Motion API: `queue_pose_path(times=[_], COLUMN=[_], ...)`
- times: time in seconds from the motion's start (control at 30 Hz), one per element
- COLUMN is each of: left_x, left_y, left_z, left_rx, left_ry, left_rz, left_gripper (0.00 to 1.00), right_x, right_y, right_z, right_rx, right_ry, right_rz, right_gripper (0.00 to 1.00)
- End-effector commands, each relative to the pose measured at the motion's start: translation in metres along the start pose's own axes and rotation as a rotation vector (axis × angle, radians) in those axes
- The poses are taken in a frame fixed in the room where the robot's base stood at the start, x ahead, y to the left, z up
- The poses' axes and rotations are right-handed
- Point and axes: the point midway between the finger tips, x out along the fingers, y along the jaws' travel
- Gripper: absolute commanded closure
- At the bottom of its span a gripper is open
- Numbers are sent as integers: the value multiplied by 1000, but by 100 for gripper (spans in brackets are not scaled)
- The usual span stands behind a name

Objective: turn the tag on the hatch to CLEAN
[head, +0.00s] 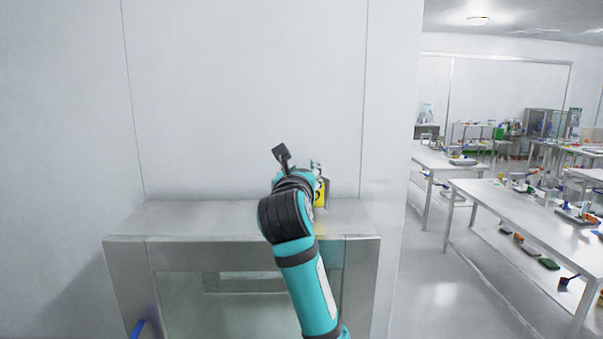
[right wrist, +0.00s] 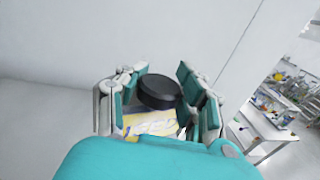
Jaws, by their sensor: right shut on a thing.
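The hatch (head: 126,252) is a grey metal box with a glazed front, against the white wall. The tag (head: 320,194), partly yellow with dark marks, stands on its top, mostly hidden behind my right gripper (head: 313,172). In the right wrist view, the tag (right wrist: 150,123) shows a yellow and pale face with blurred lettering that I cannot read. A black round piece (right wrist: 160,90) sits at its upper end. My right gripper (right wrist: 157,84) has its fingers on either side and is shut on the tag. My left gripper is out of view.
A blue bar (head: 139,328) shows at the hatch's lower left. The hatch top (head: 185,217) is clear left of my arm. White benches (head: 530,215) with small items stand in the room on the right, across open floor (head: 440,280).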

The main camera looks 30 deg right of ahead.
Motion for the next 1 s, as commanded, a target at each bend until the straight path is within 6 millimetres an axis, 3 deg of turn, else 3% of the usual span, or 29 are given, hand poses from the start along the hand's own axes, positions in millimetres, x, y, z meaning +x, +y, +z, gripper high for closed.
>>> queue_pose_path(times=[1.0], left_x=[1], left_y=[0], left_z=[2], left_rx=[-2], left_ry=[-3], left_rz=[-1], left_gripper=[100], right_x=[1], right_y=[1], right_z=[-6], right_rx=[-2], right_ry=[13], right_rz=[805], right_gripper=[99])
